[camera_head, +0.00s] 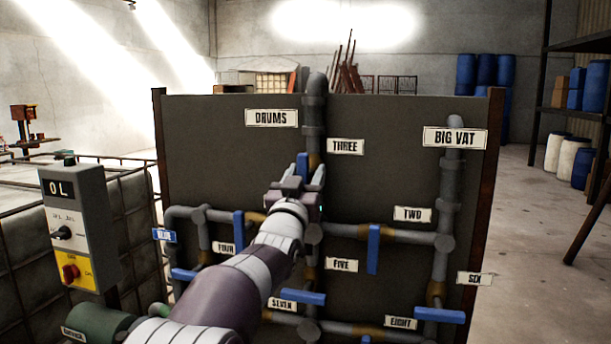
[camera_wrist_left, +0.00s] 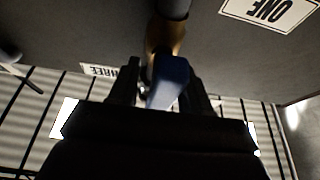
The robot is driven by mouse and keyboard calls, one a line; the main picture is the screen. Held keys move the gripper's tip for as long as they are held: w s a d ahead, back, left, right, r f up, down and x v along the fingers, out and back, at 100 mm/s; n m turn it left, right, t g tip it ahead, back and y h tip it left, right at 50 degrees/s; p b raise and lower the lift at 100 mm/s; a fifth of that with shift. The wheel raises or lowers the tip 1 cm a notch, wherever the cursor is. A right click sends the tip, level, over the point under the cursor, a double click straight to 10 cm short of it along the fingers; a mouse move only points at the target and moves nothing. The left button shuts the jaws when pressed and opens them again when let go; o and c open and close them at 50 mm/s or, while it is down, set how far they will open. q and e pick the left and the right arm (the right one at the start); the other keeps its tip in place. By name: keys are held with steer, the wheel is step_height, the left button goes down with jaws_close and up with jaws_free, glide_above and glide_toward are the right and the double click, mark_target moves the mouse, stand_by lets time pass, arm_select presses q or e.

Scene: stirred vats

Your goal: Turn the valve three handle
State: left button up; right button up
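The valve three handle (camera_head: 302,164) is a blue lever on the vertical pipe, left of the THREE label (camera_head: 345,147). In the head view only its upper part shows above my left gripper (camera_head: 301,185), which covers the rest. In the left wrist view the blue handle (camera_wrist_left: 168,84) lies between the two dark fingers of my left gripper (camera_wrist_left: 165,88). The fingers stand apart around it, with a narrow gap visible on the left side. Contact on the right side is hard to tell. The handle's near end is hidden by the gripper body. My right gripper is not in view.
A control box (camera_head: 80,225) stands at the left.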

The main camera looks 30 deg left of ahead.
arm_select(q)
steer(key=shift+r, duration=0.15)
steer(key=shift+s, duration=0.15)
steer(key=b+v, duration=0.5)
steer(key=v, duration=0.7)
steer(key=shift+s, duration=0.2)
steer(key=shift+f, duration=0.2)
